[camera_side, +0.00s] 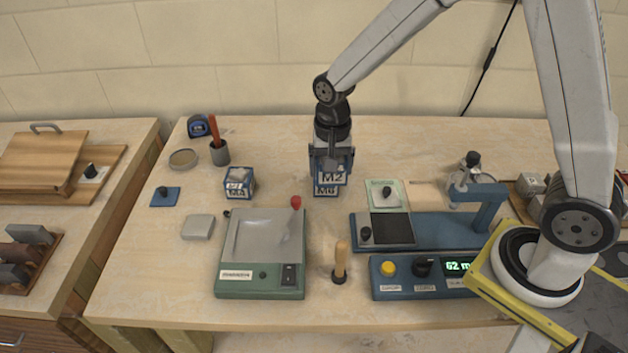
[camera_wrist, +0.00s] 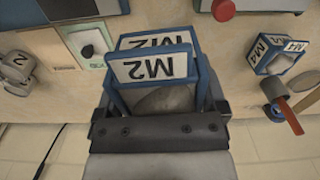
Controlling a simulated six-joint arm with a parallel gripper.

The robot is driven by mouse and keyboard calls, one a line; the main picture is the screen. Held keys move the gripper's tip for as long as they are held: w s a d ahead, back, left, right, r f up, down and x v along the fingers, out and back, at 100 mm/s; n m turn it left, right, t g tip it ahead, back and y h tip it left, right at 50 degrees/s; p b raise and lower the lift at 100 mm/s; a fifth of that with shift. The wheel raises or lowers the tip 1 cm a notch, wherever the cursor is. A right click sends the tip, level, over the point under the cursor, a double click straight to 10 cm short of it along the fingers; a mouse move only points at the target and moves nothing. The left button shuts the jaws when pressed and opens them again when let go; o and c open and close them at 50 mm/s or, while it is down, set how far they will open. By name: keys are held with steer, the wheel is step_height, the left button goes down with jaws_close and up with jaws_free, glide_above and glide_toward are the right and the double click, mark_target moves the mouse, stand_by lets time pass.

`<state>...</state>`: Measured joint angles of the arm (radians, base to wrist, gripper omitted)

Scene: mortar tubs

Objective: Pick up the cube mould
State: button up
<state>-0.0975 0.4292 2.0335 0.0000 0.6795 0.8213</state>
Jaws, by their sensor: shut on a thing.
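A blue cube mould with white M2 labels (camera_side: 327,190) is in my gripper (camera_side: 331,160), right of centre at the back of the bench in the side view. My gripper is shut on it, pointing down from above. In the wrist view the M2 mould (camera_wrist: 150,68) sits between the fingers (camera_wrist: 160,92), its labels upside down and its open frame showing something grey inside. I cannot tell whether its base touches the bench. A second blue mould, labelled M4 (camera_side: 239,184), stands to the left on the bench; it also shows in the wrist view (camera_wrist: 277,53).
A green-based device with a grey tray (camera_side: 262,245) is at front centre. A blue stand (camera_side: 385,229) and a control box with a lit display (camera_side: 425,277) are at right. A red-handled tool in a grey cup (camera_side: 219,152) is at left. Bench between the moulds is clear.

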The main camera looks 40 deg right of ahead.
mark_target(344, 158)
steer(key=shift+s+d, duration=0.1)
steer(key=shift+d, duration=0.1)
stand_by(0.7)
steer(key=d+n, duration=0.1)
steer(key=n, duration=0.3)
steer(key=shift+d+f, duration=0.1)
steer(key=shift+d, duration=0.25)
steer(key=shift+d+f+n, duration=0.1)
steer(key=shift+d+n, duration=0.35)
steer(key=shift+n, duration=0.6)
steer(key=shift+d+n, duration=0.45)
steer(key=shift+n, duration=0.6)
